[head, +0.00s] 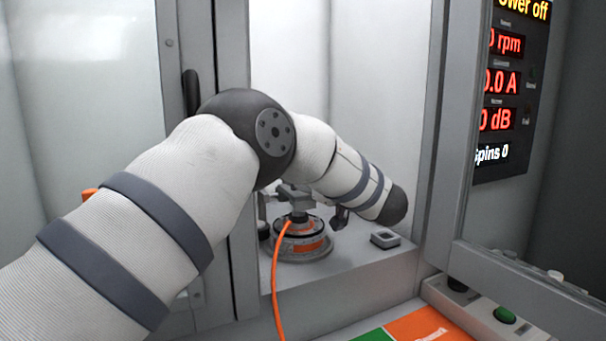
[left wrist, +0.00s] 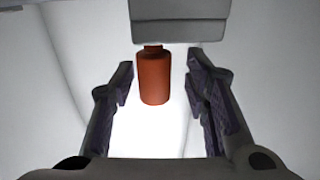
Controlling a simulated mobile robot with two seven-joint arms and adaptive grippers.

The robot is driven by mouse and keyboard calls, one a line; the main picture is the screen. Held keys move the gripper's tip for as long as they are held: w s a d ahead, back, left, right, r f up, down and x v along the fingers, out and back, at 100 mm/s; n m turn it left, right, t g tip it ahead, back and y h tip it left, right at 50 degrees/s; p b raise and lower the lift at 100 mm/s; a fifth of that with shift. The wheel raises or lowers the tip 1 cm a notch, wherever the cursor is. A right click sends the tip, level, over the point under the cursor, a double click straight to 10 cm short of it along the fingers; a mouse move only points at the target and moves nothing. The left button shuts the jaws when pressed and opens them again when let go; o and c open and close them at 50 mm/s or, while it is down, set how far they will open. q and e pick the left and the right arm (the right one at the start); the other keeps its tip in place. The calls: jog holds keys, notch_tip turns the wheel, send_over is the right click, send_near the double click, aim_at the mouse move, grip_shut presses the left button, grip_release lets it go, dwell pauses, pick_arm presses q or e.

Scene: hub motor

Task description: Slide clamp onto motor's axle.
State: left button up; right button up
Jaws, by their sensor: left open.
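The motor (head: 302,244), a round grey unit with an orange band, stands on the bench inside the cabinet. A grey metal fixture (head: 296,196) sits directly above it, partly hidden by my arm. I cannot tell whether this is the clamp. My left gripper (left wrist: 160,78) is open. In the left wrist view, an orange-red cylinder (left wrist: 154,82) below a grey block (left wrist: 180,18) lies between its fingers, with gaps on both sides. In the head view, only a dark part of the gripper shows beside the fixture. The axle cannot be made out. My right gripper is not in view.
An orange cable (head: 276,290) runs from the motor towards the front. A small grey square block (head: 385,239) lies to its right. The cabinet's door frame (head: 440,130) and a display panel (head: 512,85) stand at right. A green button (head: 504,315) is at lower right.

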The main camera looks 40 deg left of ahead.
pick_arm(q)
jog(key=v, duration=1.2)
